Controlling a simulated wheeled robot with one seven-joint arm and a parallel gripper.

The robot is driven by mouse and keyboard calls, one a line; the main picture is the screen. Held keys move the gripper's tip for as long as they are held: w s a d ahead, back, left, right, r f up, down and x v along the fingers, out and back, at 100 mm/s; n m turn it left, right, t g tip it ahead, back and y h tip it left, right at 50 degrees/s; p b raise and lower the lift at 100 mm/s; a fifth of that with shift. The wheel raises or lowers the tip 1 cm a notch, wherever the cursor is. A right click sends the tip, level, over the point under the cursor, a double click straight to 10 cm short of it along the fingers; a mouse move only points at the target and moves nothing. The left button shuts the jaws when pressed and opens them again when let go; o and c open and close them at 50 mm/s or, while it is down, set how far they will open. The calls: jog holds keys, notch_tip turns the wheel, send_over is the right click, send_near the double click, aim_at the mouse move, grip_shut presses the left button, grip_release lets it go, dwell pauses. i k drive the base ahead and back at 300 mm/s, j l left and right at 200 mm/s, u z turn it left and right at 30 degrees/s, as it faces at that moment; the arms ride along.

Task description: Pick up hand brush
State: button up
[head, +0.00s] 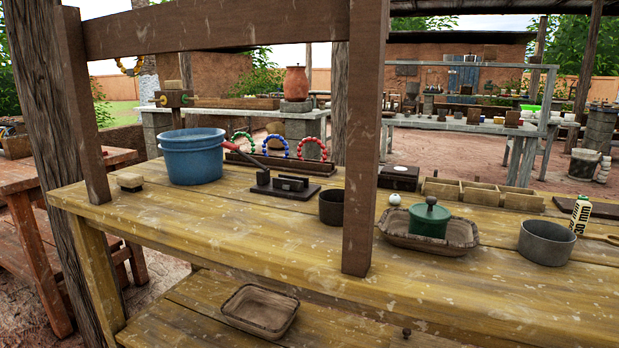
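A small block with a pale tan top and a darker underside, which looks like the hand brush (130,181), lies near the left end of the wooden workbench (250,225). It sits left of the blue bucket (193,158), apart from it, with bare wood around it. It is small in the head view, so its bristles are hard to make out. My gripper is not in view.
Wooden posts (361,140) and a crossbeam (215,27) rise at the bench's near side. A dark cup (331,207), a tray (460,243) with a green lidded pot (429,219), and a metal pot (546,242) stand rightward. A lower shelf holds an empty tray (260,310).

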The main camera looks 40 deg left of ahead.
aim_at(129, 182)
jog(key=u, duration=2.45)
